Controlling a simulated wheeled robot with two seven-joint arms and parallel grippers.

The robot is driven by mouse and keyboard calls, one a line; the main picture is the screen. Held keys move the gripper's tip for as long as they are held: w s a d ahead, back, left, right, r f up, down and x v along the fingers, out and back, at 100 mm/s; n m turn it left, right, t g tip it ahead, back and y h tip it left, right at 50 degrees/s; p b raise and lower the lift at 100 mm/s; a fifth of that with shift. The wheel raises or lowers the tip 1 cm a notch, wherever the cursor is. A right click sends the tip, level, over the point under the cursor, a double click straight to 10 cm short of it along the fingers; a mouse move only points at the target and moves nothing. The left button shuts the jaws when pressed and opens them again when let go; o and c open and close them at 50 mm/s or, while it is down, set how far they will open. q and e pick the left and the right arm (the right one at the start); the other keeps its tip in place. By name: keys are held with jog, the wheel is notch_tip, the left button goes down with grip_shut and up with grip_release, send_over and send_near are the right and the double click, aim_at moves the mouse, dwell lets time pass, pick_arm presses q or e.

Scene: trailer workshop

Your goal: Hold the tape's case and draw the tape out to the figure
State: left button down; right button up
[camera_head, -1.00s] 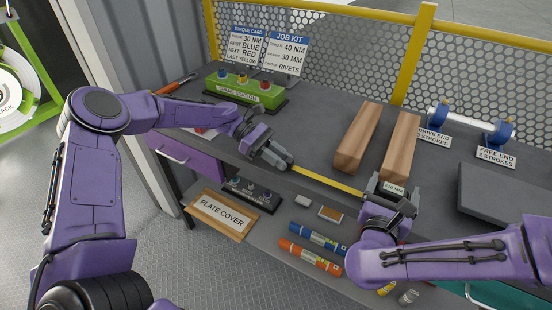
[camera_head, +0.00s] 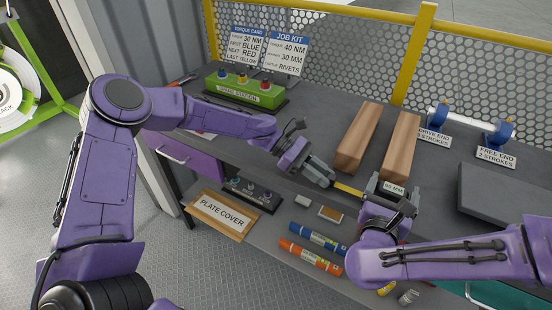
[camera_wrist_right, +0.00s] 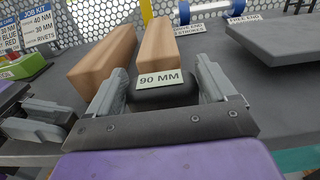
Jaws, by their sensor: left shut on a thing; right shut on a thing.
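The tape's case (camera_wrist_right: 160,97) is a dark block with a white label (camera_wrist_right: 160,79) reading 90 MM. My right gripper (camera_wrist_right: 157,90) is shut on the case, one finger on each side; in the head view the right gripper (camera_head: 391,194) is at the bench's front edge. A short yellow tape (camera_head: 349,190) runs left from the case to my left gripper (camera_head: 326,178). The left gripper is shut on the tape's end, which its fingers hide. In the right wrist view the left gripper (camera_wrist_right: 38,120) shows at the left.
Two wooden blocks (camera_head: 358,137) (camera_head: 401,146) lie just behind the case. A job kit card (camera_head: 286,53) and a torque card (camera_head: 245,48) stand at the back, behind a green station (camera_head: 245,91). A dark slab (camera_head: 505,195) is at right. A lower shelf (camera_head: 290,218) holds several items.

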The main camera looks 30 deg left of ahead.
aim_at(345, 193)
pick_arm(q)
jog(key=shift+d+r, duration=0.1)
jog(key=shift+d, duration=3.45)
pick_arm(e)
jog(key=shift+f, duration=0.1)
pick_arm(q)
jog(key=c, duration=0.9)
grip_release()
jog(key=v, duration=1.2)
jog(key=shift+a, duration=0.15)
pick_arm(e)
jog(key=o, duration=0.8)
jog(key=shift+o, duration=0.2)
jog(key=shift+r, duration=0.2)
jog(key=shift+r+p, duration=2.9)
jog(key=shift+r, duration=1.55)
pick_arm(q)
notch_tip(345, 193, up, 6)
jog(key=shift+f, duration=0.25)
pick_arm(e)
jog(key=shift+f, duration=0.1)
